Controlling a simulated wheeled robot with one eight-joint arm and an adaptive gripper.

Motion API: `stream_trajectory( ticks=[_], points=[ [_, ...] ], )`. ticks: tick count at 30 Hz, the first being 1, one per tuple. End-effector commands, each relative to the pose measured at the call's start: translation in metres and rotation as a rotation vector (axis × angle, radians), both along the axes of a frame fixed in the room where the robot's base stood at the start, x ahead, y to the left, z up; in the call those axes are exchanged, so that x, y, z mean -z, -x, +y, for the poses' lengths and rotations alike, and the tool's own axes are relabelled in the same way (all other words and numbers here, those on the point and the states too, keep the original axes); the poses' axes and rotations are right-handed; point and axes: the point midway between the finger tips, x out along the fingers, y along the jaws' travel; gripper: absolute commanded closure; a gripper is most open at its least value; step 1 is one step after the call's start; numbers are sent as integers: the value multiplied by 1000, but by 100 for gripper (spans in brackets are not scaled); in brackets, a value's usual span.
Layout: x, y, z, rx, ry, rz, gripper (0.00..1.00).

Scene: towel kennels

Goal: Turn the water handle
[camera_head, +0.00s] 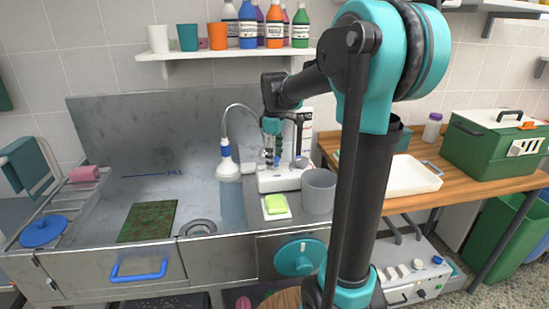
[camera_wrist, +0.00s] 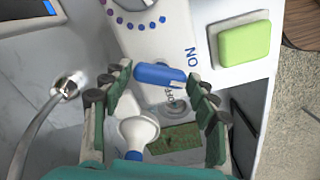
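A blue water handle (camera_wrist: 159,75) lies crosswise on a white panel (camera_wrist: 146,42) marked "ON", with partly hidden letters below, in the wrist view. My gripper (camera_wrist: 160,80) is open, its dark green fingers on either side of the handle, close to its two ends. I cannot tell whether they touch it. In the head view my gripper (camera_head: 272,152) is above the white unit (camera_head: 285,180) on the counter by the sink, and the handle there is mostly hidden by the gripper.
A white sprayer head (camera_head: 227,167) on a curved hose hangs close left of my gripper. A shelf (camera_head: 225,52) with bottles is above. The sink's left basin holds a green mat (camera_head: 147,220).

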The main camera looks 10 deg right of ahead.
Motion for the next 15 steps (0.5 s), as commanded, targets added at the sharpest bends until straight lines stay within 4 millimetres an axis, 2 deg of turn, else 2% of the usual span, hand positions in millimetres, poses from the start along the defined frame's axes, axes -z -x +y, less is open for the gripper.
stream_trajectory(
  ticks=[1,3,11,15],
  points=[
    [0,0,0,0,0,0,32],
    [0,0,0,0,0,0,24],
    [0,0,0,0,0,0,24],
    [-7,0,0,0,0,0,24]
  ],
)
